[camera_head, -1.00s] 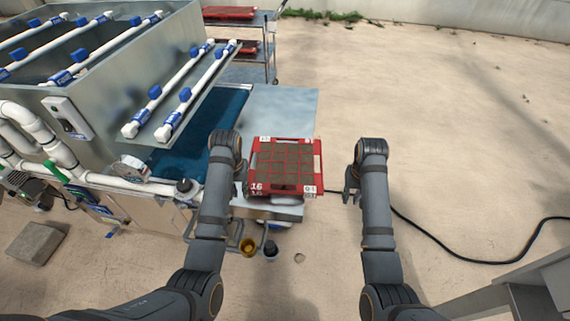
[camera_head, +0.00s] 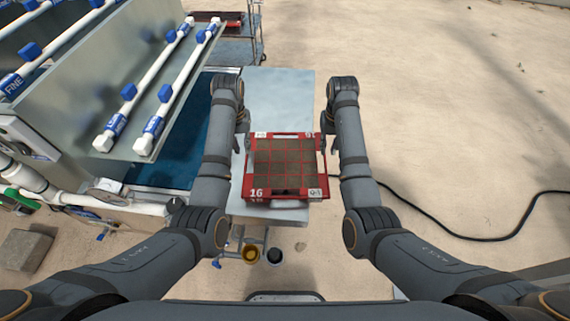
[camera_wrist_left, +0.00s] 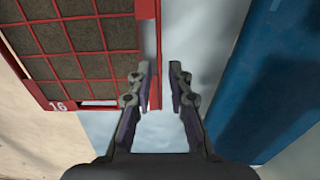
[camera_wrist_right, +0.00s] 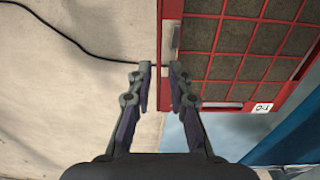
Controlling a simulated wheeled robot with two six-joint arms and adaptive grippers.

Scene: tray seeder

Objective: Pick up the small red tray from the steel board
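The small red tray (camera_head: 322,163) sits on the steel board (camera_head: 283,88), filled with brown cells and marked 16 at the front. My left gripper (camera_head: 242,132) is at its left side. In the left wrist view the fingers (camera_wrist_left: 160,72) are open, with the tray's side rim (camera_wrist_left: 155,30) between them and a gap showing beside it. My right gripper (camera_head: 326,132) is at the right side. In the right wrist view its fingers (camera_wrist_right: 161,72) are open about the other rim (camera_wrist_right: 170,30), with a gap on the outer side.
The seeder with white pipes (camera_head: 118,120) and blue clips stands to the left, beside a blue belt (camera_head: 185,150). A cart (camera_head: 238,48) with another red tray (camera_head: 215,17) stands behind. A black cable (camera_head: 450,235) lies on the floor at right.

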